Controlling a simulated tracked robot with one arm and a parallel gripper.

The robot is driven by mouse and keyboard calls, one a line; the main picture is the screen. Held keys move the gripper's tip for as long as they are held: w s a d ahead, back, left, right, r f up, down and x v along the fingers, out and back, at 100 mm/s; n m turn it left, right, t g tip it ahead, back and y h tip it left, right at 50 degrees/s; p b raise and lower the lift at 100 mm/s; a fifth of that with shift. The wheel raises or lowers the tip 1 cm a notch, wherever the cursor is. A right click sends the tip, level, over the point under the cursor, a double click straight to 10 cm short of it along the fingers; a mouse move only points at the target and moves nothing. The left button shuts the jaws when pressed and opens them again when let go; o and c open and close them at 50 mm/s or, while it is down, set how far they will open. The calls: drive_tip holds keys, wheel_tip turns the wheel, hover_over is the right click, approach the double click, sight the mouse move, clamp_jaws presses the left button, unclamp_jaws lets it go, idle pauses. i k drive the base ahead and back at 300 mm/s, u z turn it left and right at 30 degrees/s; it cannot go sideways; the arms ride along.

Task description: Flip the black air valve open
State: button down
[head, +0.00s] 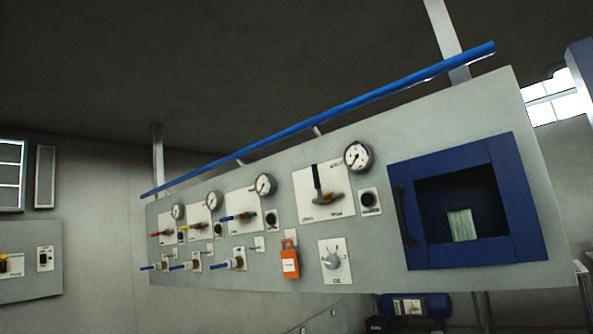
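The black air valve (316,180) is on the grey panel, right of the middle, on a white label plate. Its black lever points up, nearly upright with a slight tilt, from a brass-coloured body below it. The lettering on the plate is too small to read. My gripper does not show in the head view, so its place relative to the valve cannot be told.
A gauge (358,156) and a black knob (370,199) are right of the valve. An orange tag (289,260) and a rotary dial (332,256) are below. A blue-framed box (525,200) stands farther right. Red, yellow and blue valves are left. A blue pipe (330,114) runs above.

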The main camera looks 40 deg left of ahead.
sight(316, 176)
drive_tip(key=k, duration=0.35)
drive_tip(key=u, duration=0.5)
drive_tip(key=i, duration=2.05)
drive_tip(key=z, duration=0.35)
